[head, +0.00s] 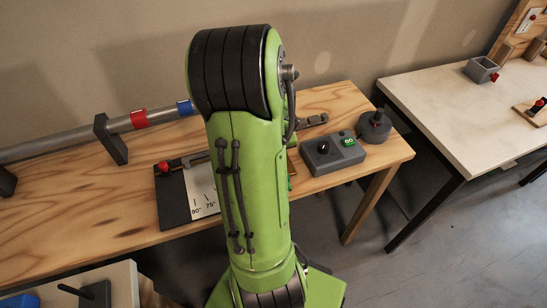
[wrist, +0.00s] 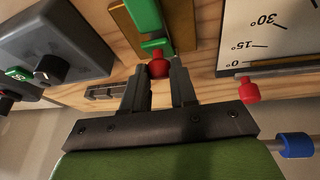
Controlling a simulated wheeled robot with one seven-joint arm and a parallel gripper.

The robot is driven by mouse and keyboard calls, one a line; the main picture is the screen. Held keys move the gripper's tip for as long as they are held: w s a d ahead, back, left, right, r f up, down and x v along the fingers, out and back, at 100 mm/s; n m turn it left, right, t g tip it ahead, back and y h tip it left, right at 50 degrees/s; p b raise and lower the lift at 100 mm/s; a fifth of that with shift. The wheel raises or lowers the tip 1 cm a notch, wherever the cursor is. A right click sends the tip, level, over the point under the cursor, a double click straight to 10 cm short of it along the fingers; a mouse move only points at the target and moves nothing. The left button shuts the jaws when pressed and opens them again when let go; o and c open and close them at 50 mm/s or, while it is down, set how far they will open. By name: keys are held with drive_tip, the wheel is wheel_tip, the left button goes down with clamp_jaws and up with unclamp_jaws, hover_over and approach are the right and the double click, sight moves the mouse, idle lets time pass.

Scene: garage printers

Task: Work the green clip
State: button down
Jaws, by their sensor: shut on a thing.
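The green clip (wrist: 155,45) shows in the wrist view on a brass-coloured plate (wrist: 127,28), with a red knob (wrist: 159,67) at its near end. My gripper (wrist: 160,72) has its two dark fingers on either side of this knob and is shut on it. In the head view my green arm hides the gripper and most or all of the clip.
A grey box (head: 333,156) with a black dial and green display stands right of my arm. Left are an angle-marked board (head: 201,190) with a red-knobbed lever (head: 163,167) and a pipe (head: 60,142) with red and blue bands. A round grey object (head: 374,127) stands at the right.

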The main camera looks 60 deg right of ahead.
drive_tip(key=f+t+h+b, duration=0.1)
drive_tip(key=b, duration=0.2)
drive_tip(key=s+a+t+h+b, duration=0.1)
drive_tip(key=b, duration=0.3)
drive_tip(key=shift+s+f, duration=0.1)
drive_tip(key=shift+f, duration=0.3)
drive_tip(key=t+h+b, duration=0.1)
drive_tip(key=b, duration=0.2)
drive_tip(key=shift+s+a, duration=0.2)
drive_tip(key=shift+b, duration=0.55)
drive_tip(key=shift+r, duration=0.1)
drive_tip(key=c, duration=0.9)
unclamp_jaws()
